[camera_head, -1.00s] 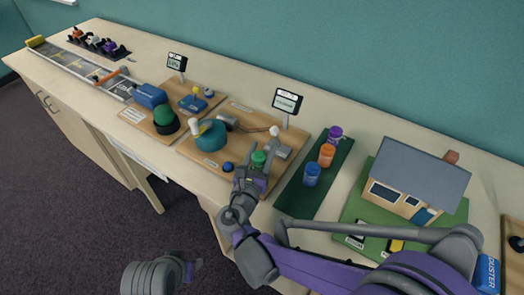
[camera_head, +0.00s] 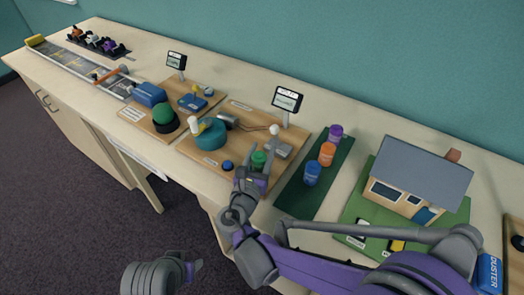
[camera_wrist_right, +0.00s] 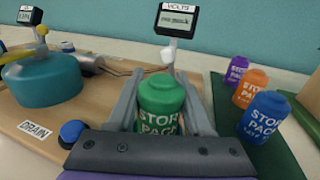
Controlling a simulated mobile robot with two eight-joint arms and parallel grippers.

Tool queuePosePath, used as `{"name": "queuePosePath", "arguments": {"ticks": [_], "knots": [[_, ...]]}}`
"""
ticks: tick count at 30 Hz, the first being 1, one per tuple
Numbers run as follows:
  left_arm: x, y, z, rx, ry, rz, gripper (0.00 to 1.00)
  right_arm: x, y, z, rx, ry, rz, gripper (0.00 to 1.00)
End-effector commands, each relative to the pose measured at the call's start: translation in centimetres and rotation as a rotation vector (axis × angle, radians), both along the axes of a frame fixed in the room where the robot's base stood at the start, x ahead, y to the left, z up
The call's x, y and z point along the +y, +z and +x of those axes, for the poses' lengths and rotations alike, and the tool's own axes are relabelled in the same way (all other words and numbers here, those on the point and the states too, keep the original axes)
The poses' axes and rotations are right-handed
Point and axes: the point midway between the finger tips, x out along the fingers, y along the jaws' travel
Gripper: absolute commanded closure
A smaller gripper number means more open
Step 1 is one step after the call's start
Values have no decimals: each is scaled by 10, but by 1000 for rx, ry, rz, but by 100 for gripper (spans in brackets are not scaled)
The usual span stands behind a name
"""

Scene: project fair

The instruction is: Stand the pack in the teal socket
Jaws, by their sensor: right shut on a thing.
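The green pack (camera_head: 258,160), a jar-shaped can with white lettering, is upright between the fingers of my right gripper (camera_head: 252,170), which is shut on it. In the right wrist view the green pack (camera_wrist_right: 160,108) fills the space between the two grey fingers of the gripper (camera_wrist_right: 160,115). It is over the front right of a wooden board (camera_head: 190,158). I cannot make out the teal socket apart from the teal drum (camera_head: 208,136) on that board. My gripper and the pack hide what is directly below.
A display (camera_wrist_right: 177,18) headed VOLTS appears to read "no pack". A blue button (camera_wrist_right: 72,131) is left of the pack. Purple (camera_head: 335,132), orange (camera_head: 326,153) and blue (camera_head: 312,174) packs stand on a dark green mat (camera_head: 293,197). A model house (camera_head: 415,180) stands farther right.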

Motion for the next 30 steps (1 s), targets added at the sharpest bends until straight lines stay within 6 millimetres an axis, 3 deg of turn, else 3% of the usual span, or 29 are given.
{"name": "queuePosePath", "arguments": {"ticks": [5, 6, 8, 18, 30], "knots": [[0, -4, 0, 1, 0, 0, 50, 0, -4, 0, 0, 0, 0, 100], [0, -4, 0, 1, 0, 0, 50, 0, -5, 0, 0, 0, 0, 48], [0, -3, 0, 1, 0, 0, 50, 0, -4, 0, 0, 0, 0, 37], [0, -3, 0, 1, 0, 0, 50, 1, -4, -2, 0, 1, 0, 37], [0, -5, 0, 2, 0, 0, 50, 10, -4, -32, 0, 2, 0, 37]]}}
